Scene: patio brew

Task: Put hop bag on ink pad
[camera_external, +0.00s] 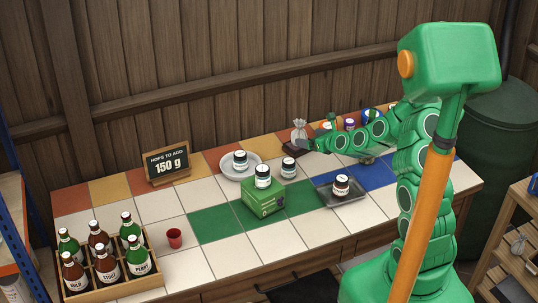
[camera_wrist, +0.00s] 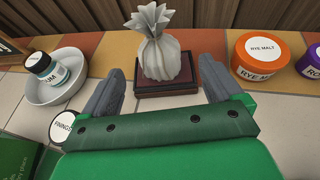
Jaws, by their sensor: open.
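The hop bag (camera_wrist: 164,52) is a pale cloth sack with a gathered, frilled top. It stands upright on the dark, red-brown ink pad (camera_wrist: 153,87) in the wrist view. In the external view the hop bag (camera_external: 299,131) and the ink pad (camera_external: 293,149) are at the back of the tiled counter. My gripper (camera_wrist: 160,90) is open, its grey fingers apart on either side of the pad, with the bag beyond and between them. Nothing is between the fingertips that I can see touching. In the external view my gripper (camera_external: 312,145) is beside the bag and pad.
A white dish (camera_wrist: 58,84) with a jar stands left, near a finings jar (camera_wrist: 64,126). An orange rye malt tub (camera_wrist: 257,55) is right. A green box (camera_external: 263,198), dark tray (camera_external: 350,197), bottle crate (camera_external: 110,275) and sign (camera_external: 167,165) occupy the counter.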

